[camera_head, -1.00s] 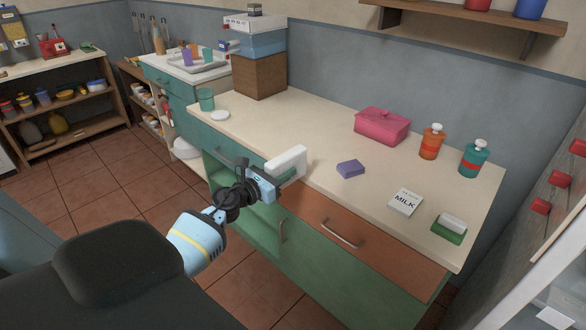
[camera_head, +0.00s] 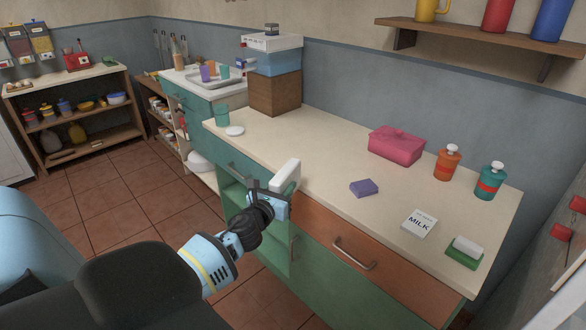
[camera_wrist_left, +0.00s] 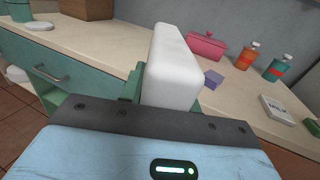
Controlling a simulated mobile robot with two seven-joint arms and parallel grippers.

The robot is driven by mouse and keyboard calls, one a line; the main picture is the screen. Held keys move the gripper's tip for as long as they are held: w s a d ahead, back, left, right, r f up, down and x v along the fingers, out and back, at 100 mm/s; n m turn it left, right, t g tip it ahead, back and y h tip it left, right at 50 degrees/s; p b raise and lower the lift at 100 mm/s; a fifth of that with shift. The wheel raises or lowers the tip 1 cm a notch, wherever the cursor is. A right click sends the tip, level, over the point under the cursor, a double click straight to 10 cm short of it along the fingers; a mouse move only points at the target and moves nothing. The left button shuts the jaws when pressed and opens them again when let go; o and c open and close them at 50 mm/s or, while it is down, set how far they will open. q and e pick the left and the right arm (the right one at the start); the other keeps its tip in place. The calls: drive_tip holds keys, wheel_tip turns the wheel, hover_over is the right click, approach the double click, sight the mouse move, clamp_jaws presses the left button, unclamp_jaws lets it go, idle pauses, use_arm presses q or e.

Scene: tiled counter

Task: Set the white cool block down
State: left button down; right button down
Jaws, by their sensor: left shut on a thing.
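The white cool block (camera_head: 286,176) is a plain white slab held in my left gripper (camera_head: 276,190), at the front edge of the cream counter (camera_head: 310,155). In the left wrist view the white block (camera_wrist_left: 172,68) stands up between the green fingers (camera_wrist_left: 130,92) of the gripper, which is shut on it. I cannot tell whether the block's lower end touches the counter; the gripper hides it. My right gripper is not in view.
On the counter are a purple block (camera_head: 364,188), a pink box (camera_head: 397,145), orange (camera_head: 447,163) and teal (camera_head: 490,181) bottles, a milk card (camera_head: 419,224), a green-and-white block (camera_head: 465,252), a teal cup (camera_head: 222,116) and a white disc (camera_head: 235,131). The counter's middle is clear.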

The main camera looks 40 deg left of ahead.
use_arm(q)
drive_tip(key=s+d+f+m+h, duration=0.1)
drive_tip(key=s+d, duration=0.4)
drive_tip(key=d, duration=0.4)
drive_tip(key=s+d+f+m+h, duration=0.1)
drive_tip(key=s+d+h, duration=0.1)
drive_tip(key=s+d, duration=0.5)
drive_tip(key=s+d+r+h, duration=0.1)
drive_tip(key=s+d+r, duration=0.5)
drive_tip(key=s+d, duration=0.3)
drive_tip(key=shift+d+r+m+t, duration=0.3)
drive_tip(key=shift+d+m, duration=0.1)
drive_tip(key=shift+d, duration=0.25)
